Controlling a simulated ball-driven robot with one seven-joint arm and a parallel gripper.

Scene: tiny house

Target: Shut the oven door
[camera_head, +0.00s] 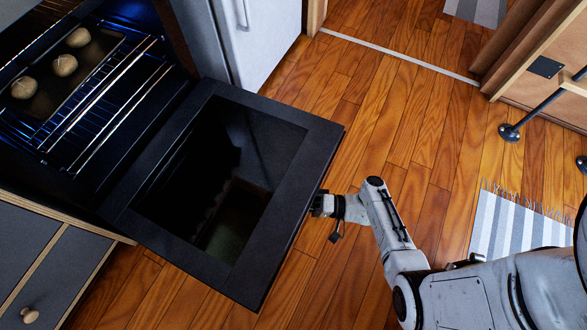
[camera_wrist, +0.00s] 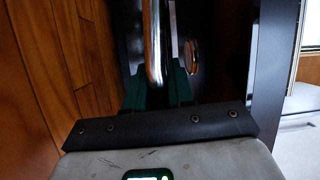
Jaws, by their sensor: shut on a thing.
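The oven door (camera_head: 290,200) hangs wide open, folded down from the oven (camera_head: 110,75), with its dark glass window facing up. My gripper (camera_head: 320,205) is at the door's outer edge, on the right in the head view. In the wrist view a shiny metal handle (camera_wrist: 154,45) of the door runs down to my dark green fingers (camera_wrist: 158,88). The fingers are shut on this handle. The handle is hidden under the door edge in the head view.
Several round buns lie on a tray (camera_head: 65,85) inside the oven. A white fridge (camera_head: 245,40) stands behind the door, and drawers (camera_head: 45,265) are at lower left. Wooden floor (camera_head: 400,130) is clear right of the door. A striped rug (camera_head: 510,225) lies further right.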

